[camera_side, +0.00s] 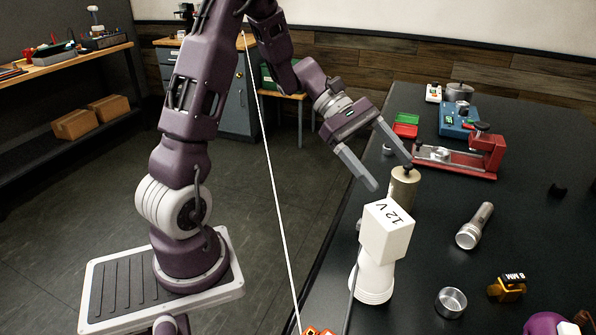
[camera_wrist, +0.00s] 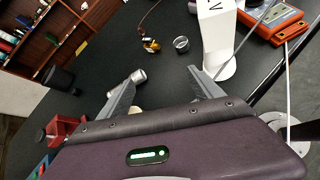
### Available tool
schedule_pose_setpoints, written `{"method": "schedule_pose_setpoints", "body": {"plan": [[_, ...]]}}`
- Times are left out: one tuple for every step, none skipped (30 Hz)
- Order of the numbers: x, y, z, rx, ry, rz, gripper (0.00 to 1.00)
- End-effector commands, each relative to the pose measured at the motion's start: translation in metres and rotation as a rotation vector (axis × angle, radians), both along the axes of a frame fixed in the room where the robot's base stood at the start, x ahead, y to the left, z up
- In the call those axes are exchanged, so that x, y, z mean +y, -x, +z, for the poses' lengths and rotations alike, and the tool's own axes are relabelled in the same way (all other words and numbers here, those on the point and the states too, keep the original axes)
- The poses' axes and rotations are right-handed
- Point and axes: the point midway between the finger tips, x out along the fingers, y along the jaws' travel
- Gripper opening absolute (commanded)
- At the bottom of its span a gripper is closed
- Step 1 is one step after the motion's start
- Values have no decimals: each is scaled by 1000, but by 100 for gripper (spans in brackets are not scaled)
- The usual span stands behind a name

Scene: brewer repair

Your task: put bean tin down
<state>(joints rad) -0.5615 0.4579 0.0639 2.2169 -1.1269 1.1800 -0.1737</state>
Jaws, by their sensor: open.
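A tan cylinder (camera_side: 404,188) with a dark knob on top, which looks like the bean tin, stands upright on the dark table in the side view. In the wrist view only a small tan part (camera_wrist: 135,110) shows above my gripper's body. My gripper (camera_side: 391,175) is open, its fingers tilted downward. One fingertip is close to the tin's top and the other hangs to its left. Whether a finger touches the tin I cannot tell. In the wrist view the fingers of my gripper (camera_wrist: 165,73) are spread, with bare table between their tips.
A white block marked 12 V (camera_side: 388,230) on a white round body (camera_side: 374,277) stands just in front of the tin. A flashlight (camera_side: 474,227), a metal cup (camera_side: 451,302) and a yellow-black part (camera_side: 507,287) lie to the right. A red device (camera_side: 470,155) stands behind.

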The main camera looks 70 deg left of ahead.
Motion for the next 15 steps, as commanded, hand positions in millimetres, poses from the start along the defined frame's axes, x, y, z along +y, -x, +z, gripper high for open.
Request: {"method": "schedule_pose_setpoints", "body": {"plan": [[-34,29,24,-82,-136,-177,75],[-49,50,33,-130,-221,-285,75],[-65,78,41,-197,-341,-426,75],[-74,98,46,-252,-435,-529,75],[-80,119,49,-309,-533,-631,75],[-82,145,53,-389,-665,-758,75],[-82,162,54,-448,-764,-844,75],[-79,176,55,-506,-858,-921,75],[-74,191,57,-577,-976,-1010,75],[-69,200,58,-625,-1057,-1065,75],[-64,207,59,-669,-1129,-1111,75],[-58,214,60,-717,-1212,-1160,75],[-54,218,61,-746,-1263,-1188,75],[-51,220,62,-769,-1305,-1208,75],[-48,222,63,-791,-1346,-1228,75]]}}
